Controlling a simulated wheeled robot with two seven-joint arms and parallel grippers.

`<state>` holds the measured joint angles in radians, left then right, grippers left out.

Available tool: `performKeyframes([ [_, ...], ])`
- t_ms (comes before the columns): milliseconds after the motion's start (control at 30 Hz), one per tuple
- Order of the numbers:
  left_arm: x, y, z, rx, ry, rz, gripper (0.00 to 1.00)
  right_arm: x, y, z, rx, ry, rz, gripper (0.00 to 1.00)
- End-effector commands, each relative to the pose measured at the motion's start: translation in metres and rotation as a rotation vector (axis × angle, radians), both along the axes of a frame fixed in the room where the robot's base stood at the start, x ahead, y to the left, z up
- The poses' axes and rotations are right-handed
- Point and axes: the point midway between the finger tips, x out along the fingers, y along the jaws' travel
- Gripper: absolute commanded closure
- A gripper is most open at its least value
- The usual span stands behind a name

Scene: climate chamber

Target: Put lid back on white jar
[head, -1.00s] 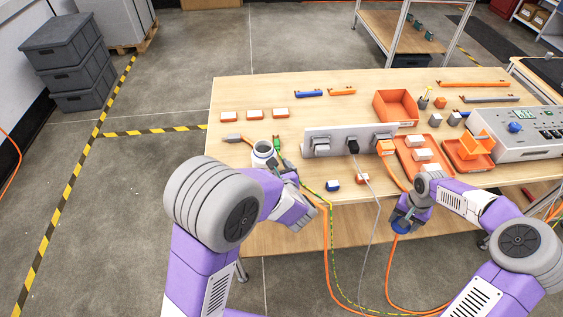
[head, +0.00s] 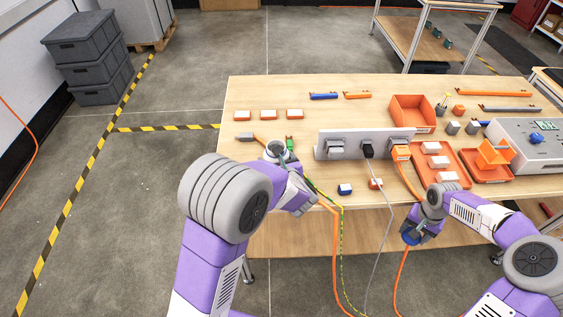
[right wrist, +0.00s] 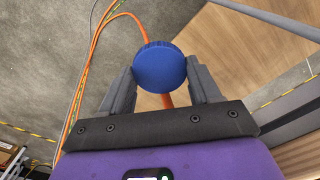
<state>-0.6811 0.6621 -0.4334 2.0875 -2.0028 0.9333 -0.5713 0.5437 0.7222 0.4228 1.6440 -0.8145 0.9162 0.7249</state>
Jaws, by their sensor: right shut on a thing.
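The white jar (head: 275,149) stands near the table's front left, its dark round opening facing up. My left gripper (head: 283,163) is right at the jar's near side. The arm and gripper partly hide the jar, so I cannot tell whether the fingers touch or grip it. The blue round lid (right wrist: 160,68) is held between the two fingers of my right gripper (right wrist: 162,80). In the head view the lid (head: 410,239) shows low at the right, in front of the table's front edge and well away from the jar.
A grey panel with plugs (head: 367,142) stands between the jar and the right arm. Orange trays (head: 484,172) and a grey control box (head: 530,148) are at the right. Orange and green-yellow cables (head: 336,235) hang over the front edge. A green-tipped cable (head: 290,143) lies beside the jar.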

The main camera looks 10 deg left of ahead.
Motion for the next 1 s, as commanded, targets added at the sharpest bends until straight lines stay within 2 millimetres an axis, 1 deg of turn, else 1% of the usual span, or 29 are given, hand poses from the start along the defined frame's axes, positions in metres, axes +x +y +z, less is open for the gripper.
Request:
performKeyframes([
  [33, 0.000, 0.000, 0.000, 0.000, 0.000, 0.000, 0.24, 0.000, 0.000, 0.000, 0.000, 0.000, 0.000, 0.65],
  [200, 0.000, 0.000, 0.000, 0.000, 0.000, 0.000, 0.51, 0.000, 0.000, 0.000, 0.000, 0.000, 0.000, 0.65],
  [433, 0.000, 0.000, 0.002, 0.000, -0.001, 0.000, 0.51, 0.000, 0.000, 0.001, 0.000, 0.000, 0.000, 0.65],
  [533, 0.000, 0.000, 0.011, -0.003, -0.003, 0.002, 0.51, 0.000, 0.000, 0.005, 0.000, 0.000, 0.000, 0.65],
  [667, 0.000, 0.000, 0.036, -0.004, -0.006, 0.000, 0.51, 0.000, 0.000, 0.017, 0.000, 0.000, 0.000, 0.65],
  [800, 0.000, -0.001, 0.066, -0.004, -0.005, 0.000, 0.51, 0.000, 0.000, 0.031, 0.000, 0.000, 0.000, 0.65],
  [900, 0.000, -0.001, 0.083, -0.003, -0.003, 0.000, 0.51, 0.000, 0.000, 0.038, 0.000, 0.000, 0.000, 0.65],
  [1000, 0.000, -0.001, 0.094, -0.002, -0.002, 0.000, 0.51, 0.000, 0.000, 0.042, 0.000, 0.000, 0.000, 0.65],
])
